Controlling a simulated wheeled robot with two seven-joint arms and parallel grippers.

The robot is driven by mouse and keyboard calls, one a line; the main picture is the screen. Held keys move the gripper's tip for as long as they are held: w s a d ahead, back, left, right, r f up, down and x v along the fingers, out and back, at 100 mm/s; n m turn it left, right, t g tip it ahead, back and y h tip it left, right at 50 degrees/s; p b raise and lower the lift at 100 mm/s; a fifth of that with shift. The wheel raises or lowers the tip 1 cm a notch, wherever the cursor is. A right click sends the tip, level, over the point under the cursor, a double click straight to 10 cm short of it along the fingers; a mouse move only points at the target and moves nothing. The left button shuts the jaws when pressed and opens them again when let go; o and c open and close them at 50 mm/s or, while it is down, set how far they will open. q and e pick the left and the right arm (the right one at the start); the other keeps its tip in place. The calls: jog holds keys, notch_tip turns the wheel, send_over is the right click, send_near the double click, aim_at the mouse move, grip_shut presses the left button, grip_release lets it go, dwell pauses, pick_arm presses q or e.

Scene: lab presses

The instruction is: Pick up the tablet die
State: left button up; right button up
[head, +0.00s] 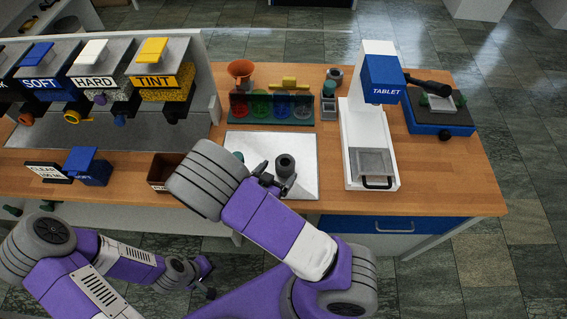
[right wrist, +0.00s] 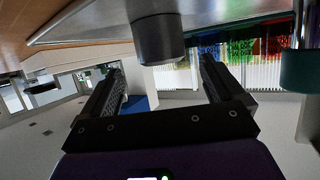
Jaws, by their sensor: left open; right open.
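A dark grey cylinder with a hole in its top, which looks like the tablet die (head: 285,164), stands upright on the white mat (head: 305,183). My right gripper (head: 270,178) is open just beside it. In the right wrist view the grey die (right wrist: 158,38) shows ahead of the two spread fingers of the right gripper (right wrist: 162,82), and nothing is held. A teal round piece (head: 238,156) is on the mat behind my right arm, partly hidden; a teal piece also shows in the right wrist view (right wrist: 300,69). My left gripper (head: 207,280) is low at the front, open and empty.
The white tablet press (head: 354,135) stands right of the mat. A brown box (head: 160,166) and a blue block (head: 88,168) lie left. A blue device (head: 445,122) stands far right.

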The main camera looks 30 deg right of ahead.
aim_at(287, 159)
jog(key=x, duration=0.4)
jog(key=shift+w+d+b, duration=0.25)
jog(key=shift+d+b, duration=0.05)
jog(key=c, duration=1.5)
